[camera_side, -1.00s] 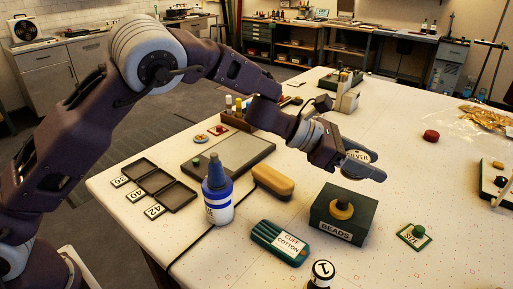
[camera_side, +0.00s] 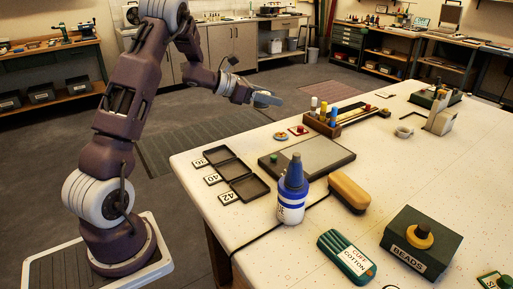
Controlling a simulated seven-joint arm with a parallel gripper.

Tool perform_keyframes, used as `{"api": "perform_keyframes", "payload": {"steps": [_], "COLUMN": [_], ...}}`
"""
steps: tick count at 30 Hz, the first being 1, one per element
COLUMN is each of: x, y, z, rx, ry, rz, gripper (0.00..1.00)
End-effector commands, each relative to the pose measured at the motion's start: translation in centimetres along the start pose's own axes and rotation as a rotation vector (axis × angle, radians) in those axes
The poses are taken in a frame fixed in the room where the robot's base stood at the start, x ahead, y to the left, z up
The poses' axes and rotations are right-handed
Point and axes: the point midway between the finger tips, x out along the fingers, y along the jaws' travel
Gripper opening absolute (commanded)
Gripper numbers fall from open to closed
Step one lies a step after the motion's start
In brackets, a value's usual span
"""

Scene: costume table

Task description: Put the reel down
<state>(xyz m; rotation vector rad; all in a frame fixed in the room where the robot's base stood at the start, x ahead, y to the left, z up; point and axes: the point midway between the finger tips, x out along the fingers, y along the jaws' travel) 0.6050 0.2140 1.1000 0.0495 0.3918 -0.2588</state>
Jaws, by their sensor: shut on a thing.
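My gripper (camera_side: 264,99) is at the upper middle of the side view, held in the air. In the picture it lies over the floor, beyond the far left edge of the white table (camera_side: 400,165). Its grey-blue fingers are shut on the reel, a small round thing. Little or nothing of the reel can be made out between the fingers now, and its label cannot be read. The gripper is apart from everything on the table.
Three dark trays (camera_side: 238,174) numbered 36, 40 and 42, a grey mat (camera_side: 305,158), a blue glue bottle (camera_side: 291,195), a tan brush (camera_side: 349,190), a teal CUFF COTTON pack (camera_side: 345,257) and a green BEADS box (camera_side: 425,238) stand on the table. The right part of the table has bare room.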

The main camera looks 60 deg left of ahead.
Motion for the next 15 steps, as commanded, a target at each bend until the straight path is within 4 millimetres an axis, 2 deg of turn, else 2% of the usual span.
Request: {"api": "perform_keyframes", "payload": {"steps": [3,9,13,15], "x": [-1.6,0.0,0.7,1.3], "y": [1.4,1.2,1.2,1.2], "z": [-0.6,-3.9,-5.3,-6.8], "rx": [-0.012,-0.015,-0.013,-0.015], "ry": [-0.003,0.0,-0.001,0.002], "rz": [0.03,0.024,0.023,0.023], "gripper": [0.07,0.07,0.07,0.07]}}
